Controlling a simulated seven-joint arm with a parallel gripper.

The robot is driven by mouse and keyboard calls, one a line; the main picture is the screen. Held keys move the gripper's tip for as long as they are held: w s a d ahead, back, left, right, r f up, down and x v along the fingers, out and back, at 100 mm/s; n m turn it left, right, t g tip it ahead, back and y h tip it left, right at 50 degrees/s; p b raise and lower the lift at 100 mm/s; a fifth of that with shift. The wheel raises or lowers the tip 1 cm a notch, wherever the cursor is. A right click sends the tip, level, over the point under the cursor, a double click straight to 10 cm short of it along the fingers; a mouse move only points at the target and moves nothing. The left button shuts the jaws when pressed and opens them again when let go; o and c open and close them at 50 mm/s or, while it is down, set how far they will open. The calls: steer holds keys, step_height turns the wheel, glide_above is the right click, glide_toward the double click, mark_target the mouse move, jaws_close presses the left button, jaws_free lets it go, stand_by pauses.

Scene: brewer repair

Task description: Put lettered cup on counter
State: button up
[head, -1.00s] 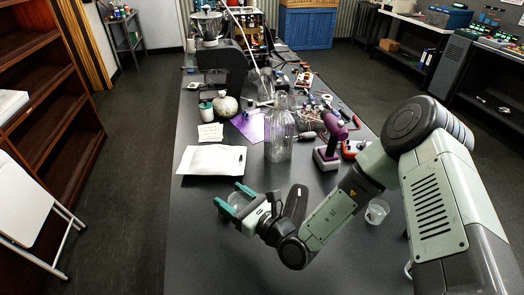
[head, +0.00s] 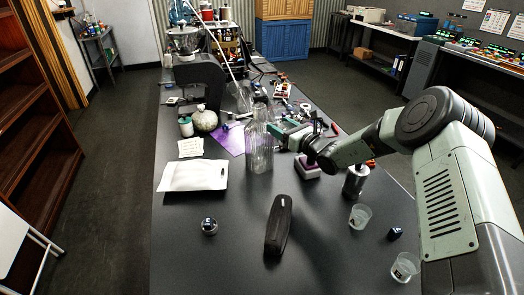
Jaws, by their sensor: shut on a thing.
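My gripper (head: 284,131) is at the middle of the counter (head: 200,262), just right of the tall clear glass bottle (head: 260,148). Its teal fingers appear closed; what they hold is too small and hidden to name. A clear cup with a dark marking (head: 405,267) stands at the front right. A second clear cup (head: 360,216) stands behind it to the left. A small round thing, dark blue and pale (head: 209,227), sits on the counter at the left front; I cannot tell if it is a cup. Lettering is too small to read.
A black elongated case (head: 278,225) stands at front centre. A dark blue block (head: 395,233) lies between the cups. A white packet (head: 194,175) lies left. The left front is mostly bare.

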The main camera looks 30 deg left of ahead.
step_height(320, 180, down, 18)
steer(key=shift+r, duration=0.2)
stand_by(0.4)
steer(key=o, duration=1.1)
steer(key=shift+f, duration=0.1)
steer(key=shift+d, duration=0.15)
steer(key=shift+v, duration=1.1)
step_height(320, 180, up, 7)
steer(key=shift+s+d, duration=0.15)
steer(key=shift+d, duration=0.1)
